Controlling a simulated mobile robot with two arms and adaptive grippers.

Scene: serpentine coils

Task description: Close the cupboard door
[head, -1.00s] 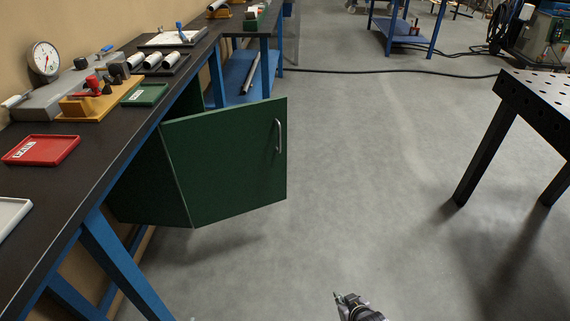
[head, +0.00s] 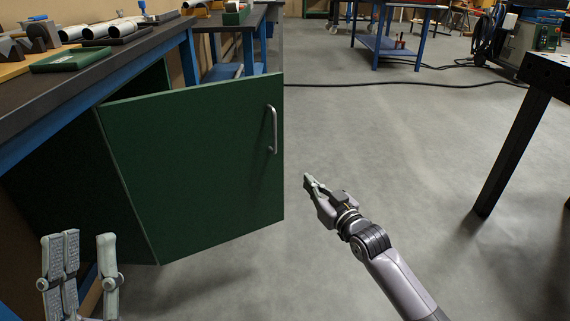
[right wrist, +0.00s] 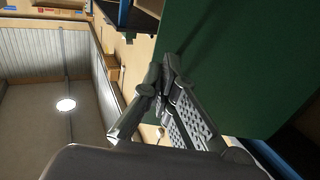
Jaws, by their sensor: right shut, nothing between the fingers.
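The green cupboard door (head: 195,165) stands open beneath the workbench, swung out into the aisle. Its metal handle (head: 272,130) is near the free edge on the right. My right gripper (head: 308,181) is shut and empty, just to the right of the door's free edge and below the handle; whether it touches the door is unclear. In the right wrist view, the closed fingers (right wrist: 163,75) show against the green door panel (right wrist: 235,60). My left gripper (head: 84,245) is open and empty at the lower left, in front of the cupboard's dark side.
The dark workbench top (head: 95,70) with a green tray (head: 88,59) and metal cylinders runs along the left. A black perforated table (head: 545,75) stands at the right. A cable (head: 400,85) crosses the floor farther back. The grey floor between is clear.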

